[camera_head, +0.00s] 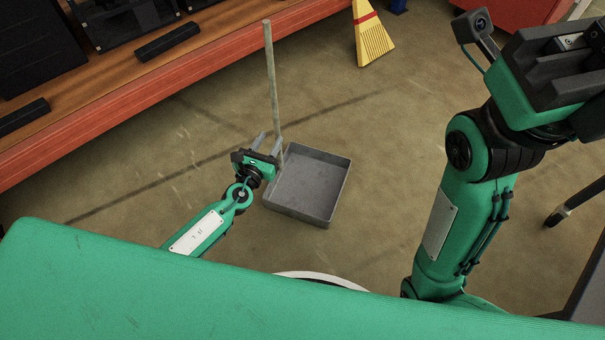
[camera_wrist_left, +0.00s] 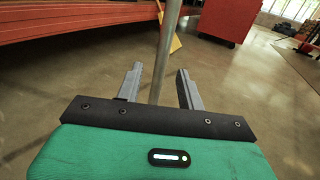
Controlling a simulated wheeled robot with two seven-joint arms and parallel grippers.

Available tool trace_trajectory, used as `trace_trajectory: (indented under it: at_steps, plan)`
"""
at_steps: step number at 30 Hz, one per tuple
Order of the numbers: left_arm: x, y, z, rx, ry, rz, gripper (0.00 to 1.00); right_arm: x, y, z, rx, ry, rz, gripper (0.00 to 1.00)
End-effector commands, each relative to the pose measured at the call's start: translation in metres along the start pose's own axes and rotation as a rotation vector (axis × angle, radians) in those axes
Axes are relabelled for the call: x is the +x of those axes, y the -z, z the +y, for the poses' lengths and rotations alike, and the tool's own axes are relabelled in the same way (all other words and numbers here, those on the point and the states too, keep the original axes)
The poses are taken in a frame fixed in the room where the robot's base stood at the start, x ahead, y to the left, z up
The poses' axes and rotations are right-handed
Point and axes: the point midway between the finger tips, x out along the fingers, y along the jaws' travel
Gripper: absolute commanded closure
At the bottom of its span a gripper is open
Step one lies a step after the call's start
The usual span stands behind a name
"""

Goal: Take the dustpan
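The dustpan (camera_head: 318,181) is a grey square pan on the floor with a tall upright pole handle (camera_head: 271,80) at its back left corner. My left gripper (camera_head: 268,143) is beside the pole, low down near the pan. In the left wrist view the pole (camera_wrist_left: 166,50) rises between the two open fingers of my left gripper (camera_wrist_left: 158,88), with gaps visible on both sides. The pan is hidden in that view. My right arm is raised at the right of the head view; its gripper's fingers are not clearly shown.
A long orange-edged wooden bench (camera_head: 150,88) runs along the upper left with black items on it. A yellow broom (camera_head: 372,40) stands at the back. A red cabinet (camera_wrist_left: 229,18) is behind. The floor right of the dustpan is clear.

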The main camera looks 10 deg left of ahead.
Motion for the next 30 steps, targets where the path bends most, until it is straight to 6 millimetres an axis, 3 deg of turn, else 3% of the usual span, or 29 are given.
trace_trajectory:
  at_steps: [5,14,23,28,30]
  plan:
    - [0.012,0.002,-0.001,-0.002,0.0,0.0,0.61,-0.002,0.001,0.0,0.001,-0.002,0.003,1.0]
    - [0.053,0.006,-0.002,-0.001,0.0,0.0,0.61,0.004,0.005,0.001,0.008,-0.011,0.029,1.0]
    - [0.057,0.005,-0.002,-0.001,0.001,0.001,0.61,0.007,0.005,0.002,0.008,-0.014,0.03,1.0]
    - [0.057,0.005,-0.002,-0.001,0.001,0.001,0.95,0.006,0.005,0.002,0.007,-0.015,0.029,1.0]
    - [0.057,0.005,-0.002,-0.001,0.001,0.001,1.0,0.005,0.005,0.002,0.007,-0.015,0.028,1.0]
